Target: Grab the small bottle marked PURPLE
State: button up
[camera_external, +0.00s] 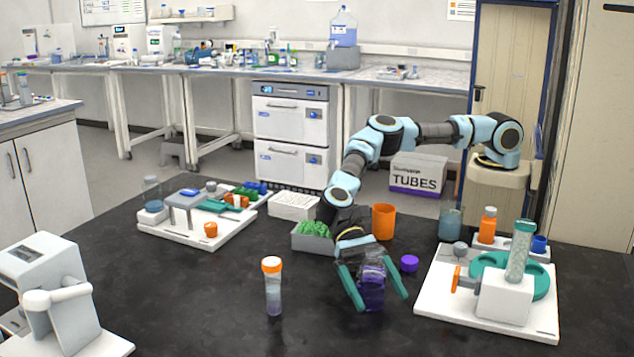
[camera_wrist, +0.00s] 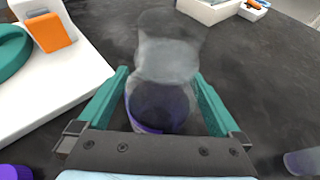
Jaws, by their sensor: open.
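A small purple bottle (camera_external: 372,291) stands on the black table; no label text on it is readable. My gripper (camera_external: 382,302) is open, with one teal finger on each side of the bottle. In the wrist view the bottle, dark purple (camera_wrist: 160,106) low down, sits between the open fingers (camera_wrist: 160,76). A grey, translucent part shows beyond it there. I cannot tell whether either finger touches the bottle. My gripper partly hides the bottle's top in the external view.
A purple cap (camera_external: 409,263) lies right of my gripper. An orange-capped tube (camera_external: 272,288) stands to the left. An orange cup (camera_external: 384,222) and a grey box of green pieces (camera_external: 306,246) are behind. A white station (camera_external: 450,306) is at right.

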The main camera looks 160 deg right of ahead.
jog(key=shift+c, duration=0.2)
jog(key=c, duration=1.5)
jog(key=shift+r, duration=0.2)
